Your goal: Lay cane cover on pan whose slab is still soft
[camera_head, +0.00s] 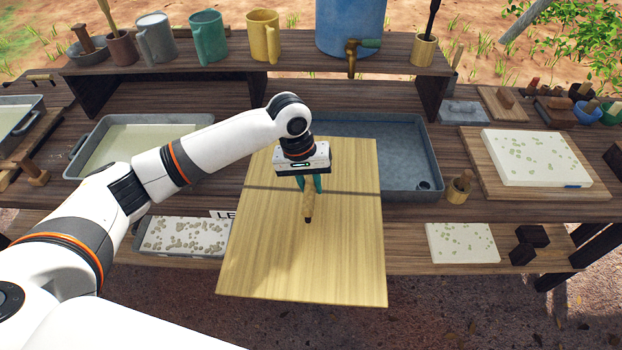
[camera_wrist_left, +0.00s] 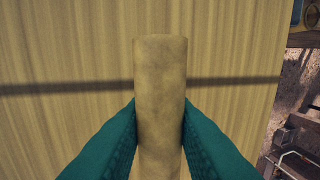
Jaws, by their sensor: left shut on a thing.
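The cane cover (camera_head: 345,255) is a large pale yellow panel, held up in front of the bench in the head view. My left gripper (camera_head: 309,187) is shut on its round wooden handle (camera_head: 308,204). In the left wrist view the teal fingers press both sides of the handle (camera_wrist_left: 160,95), with the cover (camera_wrist_left: 70,50) behind it. A grey pan with a pale, smooth slab (camera_head: 130,147) stands on the bench to the left, partly behind my arm. Another pan with a pale filling (camera_head: 12,115) is at the far left edge. My right gripper is not in view.
A grey-blue basin (camera_head: 405,150) lies behind the cover. Several mugs (camera_head: 209,38) and a blue barrel with a tap (camera_head: 350,25) stand on the back shelf. A speckled white slab (camera_head: 530,157) rests on a board at right. Speckled slabs (camera_head: 185,236) lie on the lower shelf.

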